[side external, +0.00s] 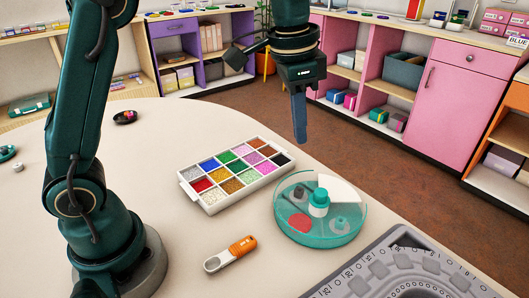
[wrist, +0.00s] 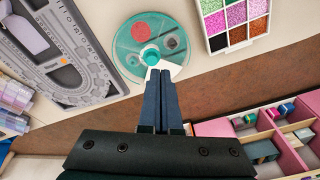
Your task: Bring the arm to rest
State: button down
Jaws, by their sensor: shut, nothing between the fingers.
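My gripper (side external: 301,142) is shut and empty. In the side view it hangs in the air, fingers pointing down, above the table's far edge, behind the round teal dish and to the right of the bead tray. In the wrist view the closed fingers (wrist: 161,72) point up the picture, and their tips overlap the near rim of the dish in the picture. I see no contact with anything.
A white tray of coloured beads (side external: 190,190), a teal dish (side external: 287,236) with a bottle (side external: 319,203), an orange-and-white tool (side external: 230,254) and a grey bead board (side external: 362,282) lie on the round table (side external: 150,125). Pink cabinets (side external: 450,105) stand beyond the floor.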

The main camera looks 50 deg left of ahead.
jog(key=s+a+r+n+t, duration=0.1)
jog(key=s+a+r+t, duration=0.1)
jog(key=s+r, duration=0.3)
jog(key=s+a+f+n+t, duration=0.1)
jog(key=s+f+n, duration=0.3)
jog(key=s+f, duration=0.3)
jog(key=s, duration=0.4)
jog(key=shift+s+a+f+t, duration=0.15)
jog(key=shift+s+f+t, duration=0.15)
jog(key=shift+t, duration=0.1)
